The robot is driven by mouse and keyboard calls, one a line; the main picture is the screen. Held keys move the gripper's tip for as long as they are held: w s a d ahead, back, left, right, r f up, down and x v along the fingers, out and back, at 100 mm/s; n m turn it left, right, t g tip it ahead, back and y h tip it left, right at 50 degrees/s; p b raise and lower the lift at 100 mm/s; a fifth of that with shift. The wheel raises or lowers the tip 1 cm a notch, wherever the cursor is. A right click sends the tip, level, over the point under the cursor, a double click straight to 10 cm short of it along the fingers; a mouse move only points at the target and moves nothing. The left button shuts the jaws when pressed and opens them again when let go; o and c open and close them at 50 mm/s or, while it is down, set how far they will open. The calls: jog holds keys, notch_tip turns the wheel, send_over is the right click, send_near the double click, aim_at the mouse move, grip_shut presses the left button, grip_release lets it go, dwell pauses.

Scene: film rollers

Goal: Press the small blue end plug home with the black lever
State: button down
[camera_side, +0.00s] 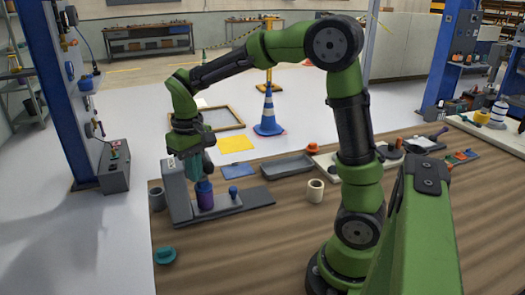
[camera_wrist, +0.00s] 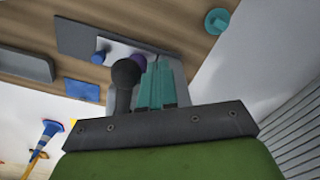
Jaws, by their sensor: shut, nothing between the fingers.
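My gripper (camera_side: 194,168), with teal fingers, is shut and empty above the grey press stand (camera_side: 176,192). In the wrist view its fingers (camera_wrist: 158,68) are together, pointing down to the press. The black lever (camera_wrist: 125,78), with a round knob, shows just left of the fingers; I cannot tell whether they touch. I cannot make the lever out in the side view. A purple roller (camera_side: 205,201) stands upright on the press base with a blue part (camera_side: 204,186) at its top, close below the fingertips. A small blue peg (camera_side: 234,193) stands to its right and shows in the wrist view (camera_wrist: 99,57).
A teal knobbed piece (camera_side: 165,255) lies on the table in front. A dark cup (camera_side: 157,199) stands left of the press, and a cream cup (camera_side: 315,190) to the right. A grey tray (camera_side: 287,165) and blue pad (camera_side: 238,170) lie behind. The front table area is mostly clear.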

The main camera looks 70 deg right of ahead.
aim_at(211, 165)
jog(key=shift+s+d, duration=0.55)
jog(key=shift+s, duration=0.15)
jog(key=shift+s+d, duration=0.8)
jog(key=shift+d, duration=0.1)
jog(key=shift+s+a, duration=0.15)
jog(key=shift+a, duration=0.15)
jog(key=shift+r, duration=3.5)
